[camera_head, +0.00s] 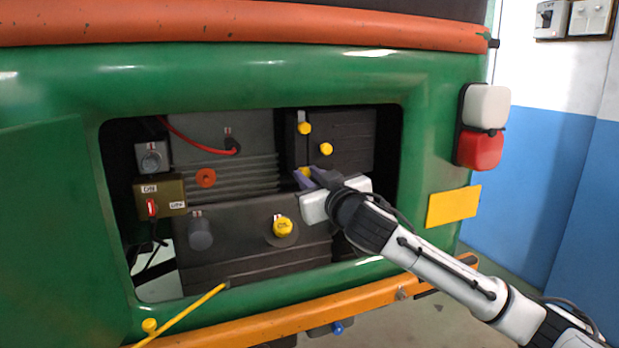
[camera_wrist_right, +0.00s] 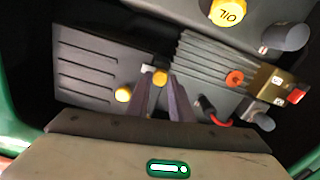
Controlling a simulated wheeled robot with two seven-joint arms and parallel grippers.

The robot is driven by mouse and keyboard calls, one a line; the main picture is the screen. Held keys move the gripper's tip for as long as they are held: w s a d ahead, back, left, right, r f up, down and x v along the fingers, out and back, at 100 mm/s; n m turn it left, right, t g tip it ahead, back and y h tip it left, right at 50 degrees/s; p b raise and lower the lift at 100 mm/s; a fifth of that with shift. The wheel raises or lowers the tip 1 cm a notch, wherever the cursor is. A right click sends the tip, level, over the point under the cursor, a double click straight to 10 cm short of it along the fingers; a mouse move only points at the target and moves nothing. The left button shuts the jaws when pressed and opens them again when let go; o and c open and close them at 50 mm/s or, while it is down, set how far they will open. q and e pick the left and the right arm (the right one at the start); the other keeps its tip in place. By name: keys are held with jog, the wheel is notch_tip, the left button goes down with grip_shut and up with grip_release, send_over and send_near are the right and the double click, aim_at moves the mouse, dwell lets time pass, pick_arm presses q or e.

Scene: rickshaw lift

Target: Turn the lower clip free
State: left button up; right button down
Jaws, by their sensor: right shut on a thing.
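The lower clip (camera_head: 305,172) is a small yellow-headed piece at the left edge of the black ribbed box in the open engine bay. It also shows in the right wrist view (camera_wrist_right: 160,75), at the tips of the fingers. My right gripper (camera_head: 303,180) reaches in from the right and is shut on the lower clip; its fingers partly cover it. The upper clip (camera_head: 305,128) is another yellow-headed piece above, clear of the gripper in the head view. My left gripper is not in view.
A yellow knob (camera_head: 326,149) sits on the black box (camera_head: 355,135) close to the fingers. The yellow oil cap (camera_head: 283,227) is below. A red cable (camera_head: 195,143) and a switch box (camera_head: 162,196) are left. The green bay rim (camera_head: 412,180) surrounds the opening.

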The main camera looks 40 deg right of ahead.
jog(key=m, duration=0.6)
jog(key=shift+m, duration=0.3)
jog(key=m+p, duration=0.1)
jog(key=m, duration=0.2)
jog(key=shift+m, duration=0.3)
jog(key=m+p, duration=0.3)
jog(key=m, duration=0.1)
jog(key=shift+p, duration=0.3)
jog(key=shift+d+f+m+p, duration=0.1)
jog(key=shift+m+p, duration=0.3)
jog(key=shift+m, duration=1.3)
jog(key=c, duration=1.6)
grip_release()
